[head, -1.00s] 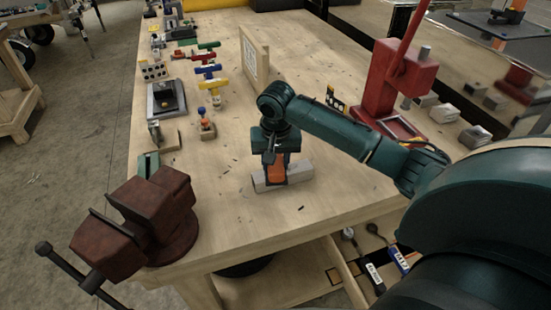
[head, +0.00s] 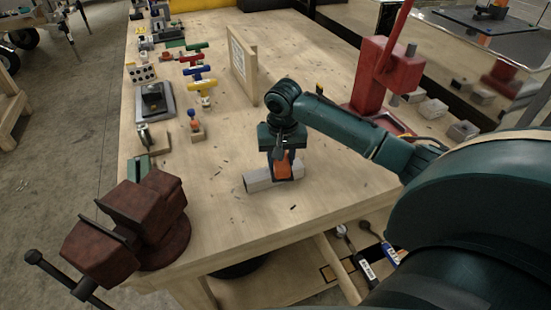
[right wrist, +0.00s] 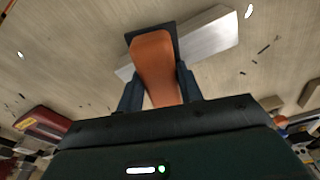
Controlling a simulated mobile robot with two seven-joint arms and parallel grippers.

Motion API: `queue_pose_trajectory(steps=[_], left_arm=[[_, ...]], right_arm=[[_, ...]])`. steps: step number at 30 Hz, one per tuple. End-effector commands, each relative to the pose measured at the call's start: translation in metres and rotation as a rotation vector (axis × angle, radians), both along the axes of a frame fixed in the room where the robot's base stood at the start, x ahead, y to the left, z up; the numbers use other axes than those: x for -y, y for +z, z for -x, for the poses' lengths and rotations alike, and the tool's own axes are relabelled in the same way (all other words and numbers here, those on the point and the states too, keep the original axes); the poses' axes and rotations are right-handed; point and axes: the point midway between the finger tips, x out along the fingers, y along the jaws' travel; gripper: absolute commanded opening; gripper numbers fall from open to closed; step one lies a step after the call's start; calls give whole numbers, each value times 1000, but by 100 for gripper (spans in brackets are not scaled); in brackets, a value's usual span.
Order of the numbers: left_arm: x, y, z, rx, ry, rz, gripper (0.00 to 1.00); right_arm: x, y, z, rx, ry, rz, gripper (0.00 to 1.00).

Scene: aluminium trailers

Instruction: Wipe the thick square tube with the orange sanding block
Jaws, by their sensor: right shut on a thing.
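The thick square tube (head: 258,181) is a pale grey bar lying flat on the wooden bench. It also shows in the right wrist view (right wrist: 209,38), running across behind the block. The orange sanding block (head: 282,169) has a dark base and is at the tube's top. In the right wrist view the block (right wrist: 156,65) stands between my right gripper's fingers. My right gripper (head: 281,158) is shut on the block, over the right part of the tube. The block hides part of the tube, and its exact contact with the tube cannot be told. My left gripper is not in view.
A brown-red vise (head: 130,225) stands at the bench's near left corner. A red press (head: 375,75) stands on the right. Clamps and small tools line the left edge, and an upright wooden board (head: 243,66) stands behind. Bench around the tube is mostly clear.

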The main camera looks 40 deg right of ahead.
Motion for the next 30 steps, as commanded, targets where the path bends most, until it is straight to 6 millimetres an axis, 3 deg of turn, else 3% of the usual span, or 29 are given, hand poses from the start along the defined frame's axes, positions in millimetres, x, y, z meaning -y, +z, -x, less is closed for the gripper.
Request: queue_pose_trajectory(steps=[14, 20, 30], left_arm=[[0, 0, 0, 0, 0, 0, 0], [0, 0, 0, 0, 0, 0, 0], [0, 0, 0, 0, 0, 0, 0]], right_arm=[[34, -3, 8, 0, -2, 1, 18], [31, -5, 8, -2, 0, -1, 18], [3, -4, 2, -3, 3, -2, 18]])
